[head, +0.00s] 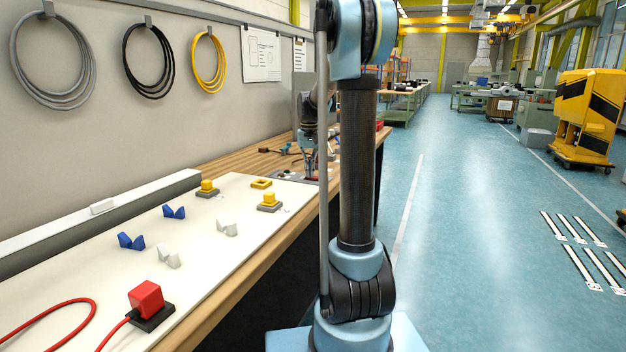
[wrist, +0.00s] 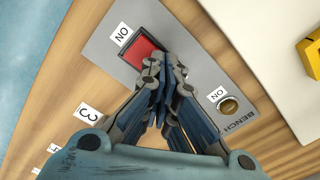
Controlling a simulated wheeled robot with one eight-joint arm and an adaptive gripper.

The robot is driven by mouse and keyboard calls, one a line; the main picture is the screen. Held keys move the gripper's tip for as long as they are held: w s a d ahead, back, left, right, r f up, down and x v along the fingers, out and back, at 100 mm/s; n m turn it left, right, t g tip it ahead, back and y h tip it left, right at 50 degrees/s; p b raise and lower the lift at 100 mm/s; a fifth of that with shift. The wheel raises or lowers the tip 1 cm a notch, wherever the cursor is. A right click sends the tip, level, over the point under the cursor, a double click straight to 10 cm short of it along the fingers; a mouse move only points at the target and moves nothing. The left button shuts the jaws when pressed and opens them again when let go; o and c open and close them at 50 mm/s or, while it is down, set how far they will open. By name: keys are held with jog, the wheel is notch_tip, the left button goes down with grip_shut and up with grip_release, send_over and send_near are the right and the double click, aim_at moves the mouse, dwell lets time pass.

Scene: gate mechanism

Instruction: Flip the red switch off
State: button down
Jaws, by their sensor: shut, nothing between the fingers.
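The red switch (wrist: 143,50) sits in a grey panel on the wooden bench, with an "ON" label beside it, in the wrist view. Its lower right part is hidden behind my fingers. My gripper (wrist: 165,72) is shut and empty, its fingertips at the edge of the switch in the picture. I cannot tell whether they touch it. In the head view my gripper (head: 311,172) is small, low over the far part of the bench, partly hidden by my arm. The red switch cannot be made out there.
A round brass button (wrist: 229,105) with its own "ON" label is on the same panel. A white board (head: 235,200) carries yellow, blue and white blocks. A red block (head: 146,298) with a red cable is at the near end.

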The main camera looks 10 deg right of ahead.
jog(key=shift+r, duration=3.5)
jog(key=shift+t, duration=0.3)
jog(key=s, duration=0.7)
jog(key=s+f, duration=0.1)
jog(key=s, duration=0.3)
jog(key=shift+s+f, duration=0.1)
jog(key=shift+s, duration=0.25)
jog(key=s+f, duration=0.9)
jog(key=s, duration=0.4)
jog(key=s+f+n+t, duration=0.1)
jog(key=s+f, duration=0.8)
jog(key=s, duration=0.5)
jog(key=shift+f+t, duration=0.3)
jog(key=shift+f, duration=0.05)
jog(key=shift+s, duration=0.1)
